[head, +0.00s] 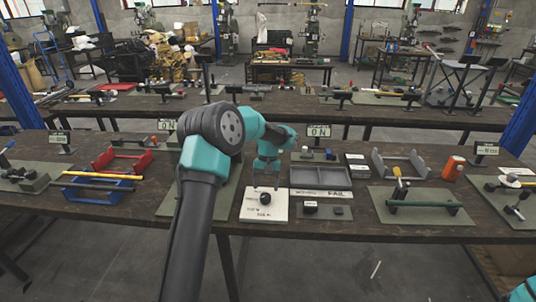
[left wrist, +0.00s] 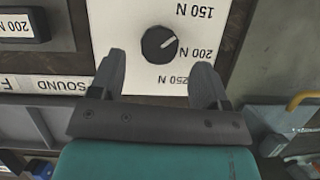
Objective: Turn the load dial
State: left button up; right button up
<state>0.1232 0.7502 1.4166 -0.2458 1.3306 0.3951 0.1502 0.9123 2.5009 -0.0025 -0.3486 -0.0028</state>
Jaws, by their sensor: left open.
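The load dial (head: 265,198) is a round black knob on a white plate (head: 250,212) near the table's front edge. In the left wrist view the dial (left wrist: 157,44) has a white pointer line aimed right and slightly up, between the upside-down 150 N and 200 N labels. A 250 N label (left wrist: 175,79) is partly hidden by a finger. My left gripper (head: 266,183) is over the plate, just behind the dial in the head view. In the left wrist view its open fingers (left wrist: 157,80) point toward the dial, one to each side, with nothing between them.
A grey divided tray (head: 320,178) and a strip marked SOUND and FAIL stand right of the plate. A small block with a 200 N label (left wrist: 22,25) is beside it.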

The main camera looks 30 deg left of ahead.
pick_arm(q)
jog(key=v, duration=1.3)
jog(key=shift+r, duration=0.25)
jog(key=shift+w, duration=0.1)
